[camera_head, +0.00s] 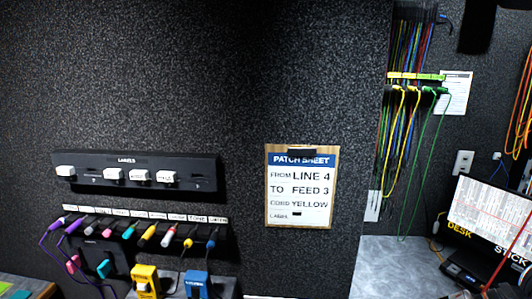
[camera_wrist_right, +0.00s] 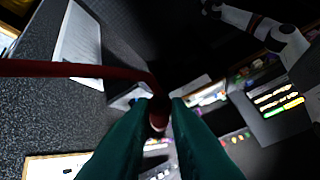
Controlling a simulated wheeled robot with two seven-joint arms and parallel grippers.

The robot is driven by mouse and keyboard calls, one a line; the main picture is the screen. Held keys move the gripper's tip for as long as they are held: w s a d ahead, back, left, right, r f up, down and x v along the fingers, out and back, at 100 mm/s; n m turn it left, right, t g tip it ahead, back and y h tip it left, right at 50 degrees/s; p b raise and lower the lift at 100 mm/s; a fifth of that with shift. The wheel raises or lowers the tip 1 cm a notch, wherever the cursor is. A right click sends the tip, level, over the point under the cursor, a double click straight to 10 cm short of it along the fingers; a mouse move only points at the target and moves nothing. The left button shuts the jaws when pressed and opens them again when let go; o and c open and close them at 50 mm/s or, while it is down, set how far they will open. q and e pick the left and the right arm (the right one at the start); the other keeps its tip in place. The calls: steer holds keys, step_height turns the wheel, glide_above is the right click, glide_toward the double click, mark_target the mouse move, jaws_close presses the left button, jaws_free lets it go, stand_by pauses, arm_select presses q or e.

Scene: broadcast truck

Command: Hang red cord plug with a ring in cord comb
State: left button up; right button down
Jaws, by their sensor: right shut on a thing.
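My right gripper (camera_wrist_right: 158,103) shows in the right wrist view, its two dark teal fingers shut on the red cord plug (camera_wrist_right: 158,120). The red cord (camera_wrist_right: 75,69) runs from the plug to the left edge of that view. In the head view a length of red cord (camera_head: 508,262) crosses the lower right corner, but the right gripper itself is outside that view. A ring on the plug cannot be made out. At upper right in the head view, a rack with yellow and green labels (camera_head: 416,76) holds hanging cords and looks like the cord comb. My left gripper is not in view.
A row of coloured plugs (camera_head: 148,231) sits below a labels shelf (camera_head: 205,166) on the left wall. A patch sheet (camera_head: 298,220) hangs in the middle. A monitor (camera_head: 485,215) stands on the desk (camera_head: 385,262) at lower right. Orange cords (camera_head: 523,100) hang at the right edge.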

steer(key=w+d+f+m+t+h, duration=0.1)
steer(key=w+d+f+m+t, duration=0.15)
steer(key=f, duration=0.25)
steer(key=w+d+f+m+t+h, duration=0.1)
steer(key=w+d+f+m, duration=0.1)
steer(key=w+d+f, duration=0.25)
steer(key=a, duration=0.8)
steer(key=shift+s+f+y, duration=0.3)
steer(key=shift+s, duration=0.05)
steer(key=shift+n, duration=0.25)
